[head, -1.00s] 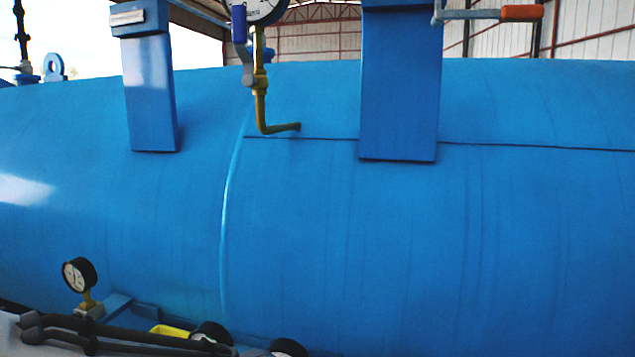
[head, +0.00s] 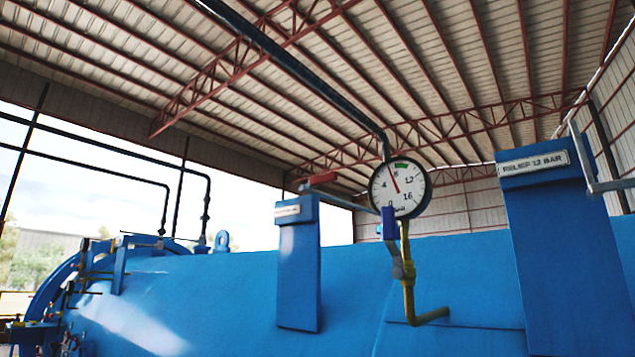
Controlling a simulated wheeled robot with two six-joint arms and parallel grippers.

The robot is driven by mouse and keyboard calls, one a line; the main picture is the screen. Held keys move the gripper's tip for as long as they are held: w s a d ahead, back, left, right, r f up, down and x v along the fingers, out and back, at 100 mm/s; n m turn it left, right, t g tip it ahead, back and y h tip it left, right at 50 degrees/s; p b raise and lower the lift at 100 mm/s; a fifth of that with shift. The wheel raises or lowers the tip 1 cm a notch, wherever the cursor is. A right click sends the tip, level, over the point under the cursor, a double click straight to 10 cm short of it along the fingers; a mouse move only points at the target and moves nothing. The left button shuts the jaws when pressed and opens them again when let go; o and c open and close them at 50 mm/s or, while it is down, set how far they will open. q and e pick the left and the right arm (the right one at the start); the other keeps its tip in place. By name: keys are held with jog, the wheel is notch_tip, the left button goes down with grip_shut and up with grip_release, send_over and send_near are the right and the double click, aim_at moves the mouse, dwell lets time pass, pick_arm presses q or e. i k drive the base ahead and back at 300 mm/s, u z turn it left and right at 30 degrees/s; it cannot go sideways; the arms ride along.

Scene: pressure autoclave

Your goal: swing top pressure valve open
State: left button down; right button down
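On top of the blue vessel stands a round white pressure gauge (head: 400,190) with a green band, on a bent brass pipe (head: 409,275). A small valve with a blue handle (head: 388,223) sits on this pipe just below the gauge; the handle hangs down. To its left, a red-ended lever (head: 322,178) tops a blue post (head: 298,270) whose label is too small to read. To the right, a grey lever (head: 584,160) is beside a larger blue post (head: 553,270) labelled "RELIEF 12 BAR". Which of these is the top pressure valve is not marked. Neither gripper is in view.
The blue vessel (head: 240,295) fills the lower part of the view. Its round door end (head: 65,280) is at the far left. A dark overhead pipe (head: 300,75) drops behind the gauge. More dark pipes rise at left. Open space lies above the vessel, under the roof.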

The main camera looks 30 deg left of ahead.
aim_at(332, 177)
jog(key=k, duration=0.5)
jog(key=u, duration=1.7)
jog(key=i, duration=1.65)
jog(key=z, duration=1.25)
